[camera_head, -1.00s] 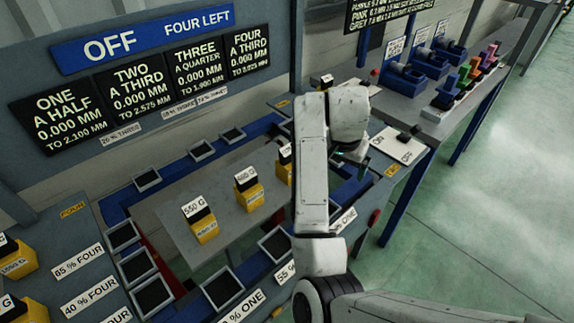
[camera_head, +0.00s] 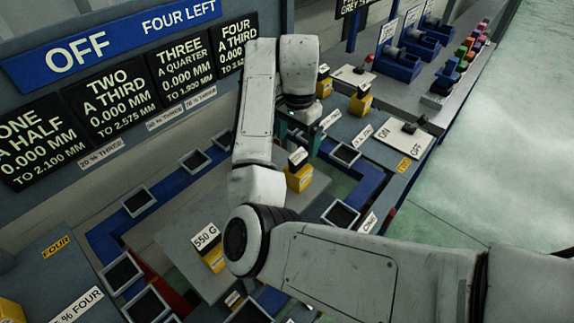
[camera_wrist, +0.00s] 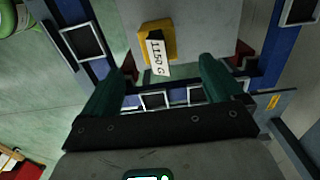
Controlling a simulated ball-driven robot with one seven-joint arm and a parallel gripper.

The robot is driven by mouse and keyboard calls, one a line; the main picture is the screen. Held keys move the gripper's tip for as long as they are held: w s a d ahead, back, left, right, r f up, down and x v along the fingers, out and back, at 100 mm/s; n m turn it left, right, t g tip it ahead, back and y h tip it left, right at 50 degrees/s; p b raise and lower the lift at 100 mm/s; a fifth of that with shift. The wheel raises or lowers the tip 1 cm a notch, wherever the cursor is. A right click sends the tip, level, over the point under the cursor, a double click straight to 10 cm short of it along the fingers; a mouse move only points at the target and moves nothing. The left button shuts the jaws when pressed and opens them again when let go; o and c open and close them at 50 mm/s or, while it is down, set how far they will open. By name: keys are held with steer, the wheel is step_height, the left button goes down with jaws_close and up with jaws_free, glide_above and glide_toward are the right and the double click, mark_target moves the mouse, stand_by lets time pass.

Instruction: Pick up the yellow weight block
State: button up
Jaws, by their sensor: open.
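Several yellow weight blocks are in view. One yellow block (camera_head: 299,178) stands on the grey plate just below my gripper (camera_head: 298,130) in the head view; its label is not readable there. In the wrist view a yellow block (camera_wrist: 145,46) labelled 1150 G lies ahead of my gripper (camera_wrist: 163,80), roughly between the lines of the two teal fingers. The fingers are apart with nothing between them. Another yellow block (camera_head: 212,259), labelled 550 G, stands nearer on the plate, partly behind my arm.
The grey plate (camera_head: 180,225) is ringed by a blue frame (camera_head: 366,188) with square dark pads. Two yellow blocks (camera_head: 360,104) (camera_head: 324,87) stand on the bench at right. An ON/OFF switch panel (camera_head: 404,136) and blue devices (camera_head: 400,65) are farther right.

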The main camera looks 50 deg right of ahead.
mark_target(296, 155)
step_height(296, 155, down, 5)
steer(key=shift+w+f+b, duration=0.1)
steer(key=shift+f+b, duration=0.05)
steer(key=shift+b, duration=0.75)
steer(key=shift+s+d+f, duration=0.15)
steer(key=shift+f, duration=1.2)
steer(key=shift+s+d+f, duration=0.1)
steer(key=shift+f, duration=1.25)
jaws_close()
steer(key=shift+r, duration=0.15)
